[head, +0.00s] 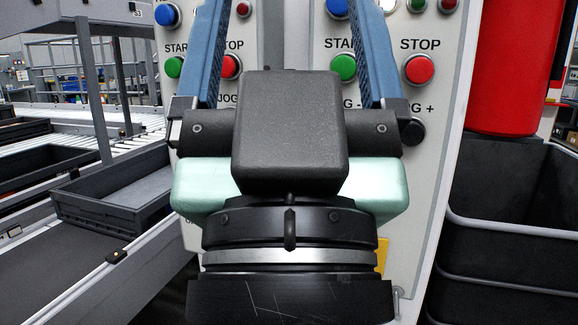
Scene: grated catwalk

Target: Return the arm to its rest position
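My gripper (291,30) fills the middle of the head view, seen from behind and pointing away from me. Its two blue fingers are wide apart, with the panel visible between them and nothing held. The fingertips run up to the top edge of the picture, so their ends are hard to see. A light grey control panel (290,35) stands beyond the gripper. I cannot tell whether the fingers touch it. The panel has two green START buttons (343,67), two red STOP buttons (419,69) and blue buttons above. The gripper body hides the panel's lower middle.
A red cylinder (506,70) stands at the right above dark bins (510,265). At the left, a dark grey tray (115,200) rests on a conveyor (60,260). A grey metal frame (92,90) rises behind it. The panel closes off the space straight ahead.

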